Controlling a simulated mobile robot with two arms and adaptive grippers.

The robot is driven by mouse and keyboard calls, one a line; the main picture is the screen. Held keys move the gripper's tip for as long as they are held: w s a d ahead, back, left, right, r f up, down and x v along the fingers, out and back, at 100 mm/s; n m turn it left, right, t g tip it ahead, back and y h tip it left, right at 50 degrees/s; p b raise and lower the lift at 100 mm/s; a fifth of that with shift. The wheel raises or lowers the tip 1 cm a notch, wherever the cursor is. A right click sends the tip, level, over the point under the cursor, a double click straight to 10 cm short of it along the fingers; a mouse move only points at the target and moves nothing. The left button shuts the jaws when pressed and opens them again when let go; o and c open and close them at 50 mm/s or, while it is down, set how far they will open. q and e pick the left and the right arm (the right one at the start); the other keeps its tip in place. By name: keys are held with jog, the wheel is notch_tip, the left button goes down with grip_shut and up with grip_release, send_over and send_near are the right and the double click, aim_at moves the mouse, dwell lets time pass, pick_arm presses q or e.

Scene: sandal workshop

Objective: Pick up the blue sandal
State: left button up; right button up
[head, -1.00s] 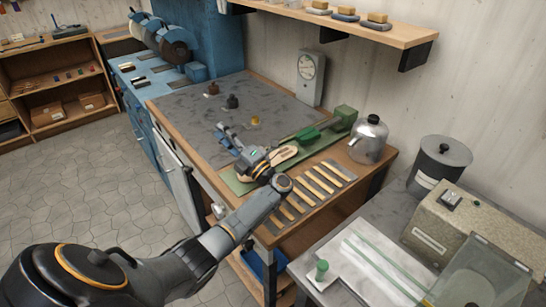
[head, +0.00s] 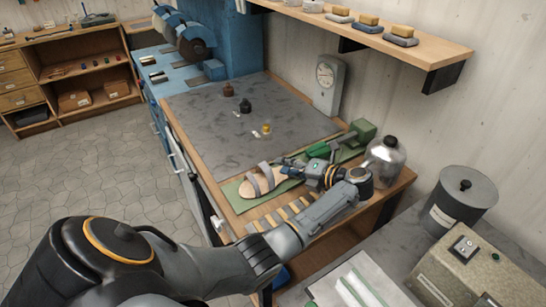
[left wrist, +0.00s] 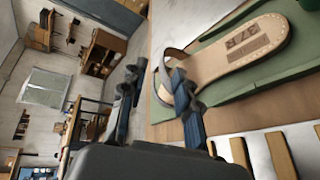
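A sandal (head: 258,186) with a tan footbed and a greyish strap lies on a green mat (head: 231,190) on the workbench. Its strap does not look clearly blue. In the left wrist view the sandal (left wrist: 240,48) shows a dark stamp and stitched edge at the upper right. My left gripper (head: 292,168) is close to the right end of the sandal in the head view. In the left wrist view its two fingers (left wrist: 155,92) stand apart with nothing clearly between them. One finger overlaps the strap; I cannot tell whether they touch. My right gripper is out of view.
Wooden strips (head: 296,206) lie in front of the mat. The grey bench top (head: 205,115) has free room.

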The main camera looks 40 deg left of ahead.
aim_at(265, 162)
pick_arm(q)
jog(key=shift+w+a+f, duration=0.1)
jog(key=shift+a+f, duration=0.05)
jog(key=shift+a, duration=0.2)
jog(key=shift+w+a+f, duration=0.1)
jog(key=shift+w+a, duration=0.05)
jog(key=p+x, duration=0.2)
jog(key=x, duration=0.2)
jog(key=shift+a+f+p, duration=0.15)
jog(key=shift+a+p, duration=0.05)
jog(key=shift+p, duration=0.15)
jog(key=shift+a+f, duration=0.25)
jog(key=shift+a, duration=0.1)
jog(key=shift+d, duration=0.15)
jog(key=shift+c, duration=0.2)
grip_shut()
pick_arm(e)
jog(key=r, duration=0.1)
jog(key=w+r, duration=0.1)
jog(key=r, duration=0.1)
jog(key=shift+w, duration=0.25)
